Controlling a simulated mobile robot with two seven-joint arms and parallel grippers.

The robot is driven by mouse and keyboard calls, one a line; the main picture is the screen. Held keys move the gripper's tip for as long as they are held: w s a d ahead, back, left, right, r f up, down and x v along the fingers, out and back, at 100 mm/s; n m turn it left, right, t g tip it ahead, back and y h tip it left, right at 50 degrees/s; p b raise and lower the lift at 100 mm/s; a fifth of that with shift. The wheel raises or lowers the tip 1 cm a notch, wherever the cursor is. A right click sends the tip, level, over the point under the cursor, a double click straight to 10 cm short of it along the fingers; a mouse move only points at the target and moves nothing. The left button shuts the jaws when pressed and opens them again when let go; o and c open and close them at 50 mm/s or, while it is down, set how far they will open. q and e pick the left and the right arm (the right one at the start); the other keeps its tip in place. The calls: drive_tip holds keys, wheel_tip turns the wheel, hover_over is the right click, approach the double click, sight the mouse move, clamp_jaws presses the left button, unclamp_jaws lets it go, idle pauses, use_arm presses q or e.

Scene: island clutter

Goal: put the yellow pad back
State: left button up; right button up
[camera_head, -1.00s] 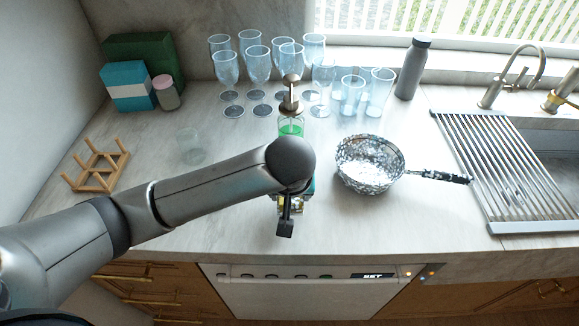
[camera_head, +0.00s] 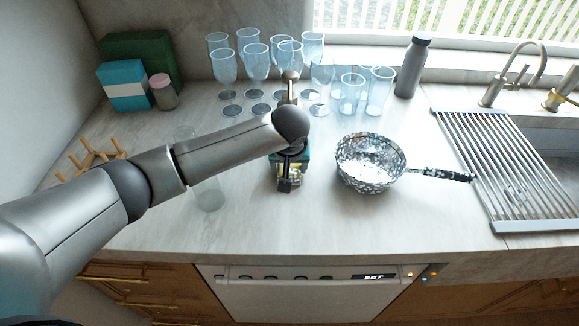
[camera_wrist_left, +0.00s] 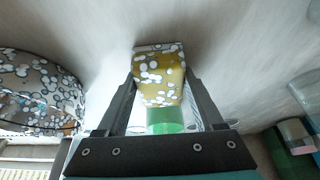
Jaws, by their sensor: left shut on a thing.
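The yellow pad (camera_wrist_left: 160,72), with white spots, is between the fingers of my left gripper (camera_wrist_left: 160,84) in the left wrist view. The fingers press on its two sides. In the head view my left gripper (camera_head: 286,184) is low over the middle of the counter, and only a small bit of yellow pad (camera_head: 295,171) shows. A soap dispenser with a brown pump top (camera_head: 290,83) stands behind, mostly hidden by my arm. My right gripper is out of view.
A speckled pan (camera_head: 370,165) stands right of the gripper. Several glasses (camera_head: 255,65) stand behind it. A clear glass (camera_head: 208,195) is beside my left forearm, near a wooden rack (camera_head: 95,160). The front counter strip (camera_head: 260,230) is clear.

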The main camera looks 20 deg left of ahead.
use_arm(q)
drive_tip(key=o, duration=1.2)
drive_tip(key=p+v, duration=0.2)
drive_tip(key=v, duration=1)
drive_tip(key=shift+r, duration=0.1)
